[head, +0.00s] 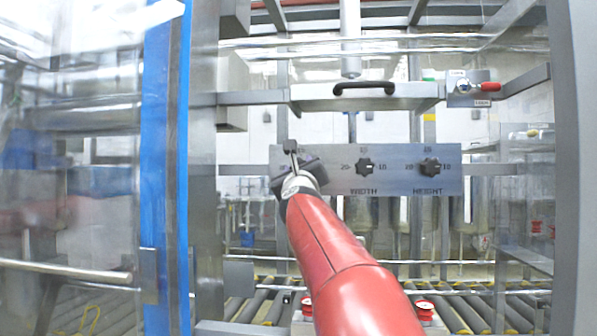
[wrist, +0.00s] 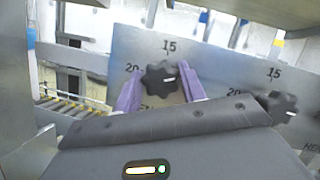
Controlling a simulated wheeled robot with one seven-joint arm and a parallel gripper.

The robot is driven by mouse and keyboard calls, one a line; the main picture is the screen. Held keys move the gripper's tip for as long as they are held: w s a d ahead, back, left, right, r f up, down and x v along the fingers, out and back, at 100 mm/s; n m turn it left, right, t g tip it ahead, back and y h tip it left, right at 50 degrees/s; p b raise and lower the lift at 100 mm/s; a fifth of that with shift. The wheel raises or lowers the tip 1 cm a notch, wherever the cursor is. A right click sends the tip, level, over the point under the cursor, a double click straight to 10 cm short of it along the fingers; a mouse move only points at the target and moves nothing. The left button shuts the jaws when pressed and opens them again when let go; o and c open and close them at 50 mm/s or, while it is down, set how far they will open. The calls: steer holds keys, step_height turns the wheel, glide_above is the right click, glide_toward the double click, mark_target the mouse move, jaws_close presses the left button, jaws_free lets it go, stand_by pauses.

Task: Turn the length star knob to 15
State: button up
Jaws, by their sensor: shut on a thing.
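The length star knob (wrist: 158,80) is black and lobed, on a grey panel (wrist: 225,70). In the wrist view, 15 is printed above it and 20 to its left; its lower label is mostly hidden. Its white pointer mark points right, not at the 15. My gripper (wrist: 161,70) has its purple fingers on either side of the knob, shut on it. In the head view my gripper (head: 298,170) reaches the panel's left end and hides the length knob.
The width knob (head: 364,168) and height knob (head: 430,167) sit on the same panel to the right. A black handle (head: 364,89) is above. A blue-edged frame post (head: 165,170) and clear guard stand at left. Rollers (head: 470,305) lie below.

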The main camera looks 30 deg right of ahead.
steer(key=n+y, duration=0.1)
steer(key=n, duration=0.4)
steer(key=n+g+y+p, duration=0.1)
steer(key=n+y, duration=0.1)
steer(key=n, duration=0.3)
steer(key=n+g+y+p, duration=0.1)
steer(key=n+y, duration=0.1)
steer(key=n, duration=0.2)
steer(key=shift+n, duration=0.4)
steer(key=o, duration=1)
steer(key=shift+y, duration=0.3)
steer(key=shift+c, duration=0.2)
steer(key=shift+r, duration=0.1)
steer(key=s+a+b, duration=0.1)
steer(key=s, duration=0.6)
steer(key=shift+s+a, duration=0.3)
steer(key=shift+s, duration=0.05)
